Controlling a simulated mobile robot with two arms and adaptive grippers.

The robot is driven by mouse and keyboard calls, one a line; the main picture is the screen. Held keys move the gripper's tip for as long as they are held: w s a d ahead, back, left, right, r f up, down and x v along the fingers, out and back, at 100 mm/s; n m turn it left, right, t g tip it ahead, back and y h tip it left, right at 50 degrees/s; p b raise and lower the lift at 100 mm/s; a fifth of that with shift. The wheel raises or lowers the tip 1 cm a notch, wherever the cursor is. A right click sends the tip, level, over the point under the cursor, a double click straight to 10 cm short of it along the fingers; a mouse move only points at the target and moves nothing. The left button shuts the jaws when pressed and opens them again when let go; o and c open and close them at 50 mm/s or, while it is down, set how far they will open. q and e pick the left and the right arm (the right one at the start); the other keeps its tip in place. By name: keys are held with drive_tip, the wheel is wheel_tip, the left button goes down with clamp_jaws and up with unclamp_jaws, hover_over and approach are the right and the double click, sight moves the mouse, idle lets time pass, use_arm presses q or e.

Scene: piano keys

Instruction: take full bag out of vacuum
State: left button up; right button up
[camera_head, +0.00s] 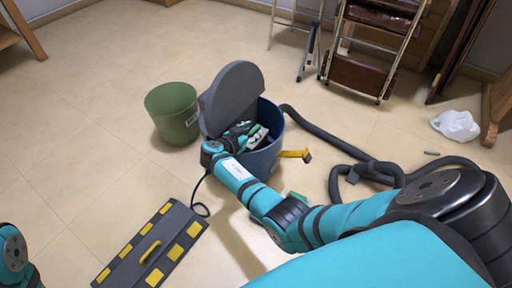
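The vacuum (264,157) is a round dark blue canister standing on the floor. Its grey lid (231,97) is tipped up at the left and back. My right arm reaches from the lower right to the canister, and my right gripper (258,135) is over or inside its opening. A small whitish and green piece shows at the fingers. I cannot tell whether it is the bag or part of the gripper. The inside of the canister is mostly hidden. Only a bit of my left arm shows at the lower left edge, and its gripper is out of the picture.
A green bin (172,113) stands left of the vacuum. The black hose (345,147) lies on the floor at the right. A crumpled white bag (456,125) lies far right.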

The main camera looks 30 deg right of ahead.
clamp_jaws()
drive_tip(key=shift+r, duration=0.15)
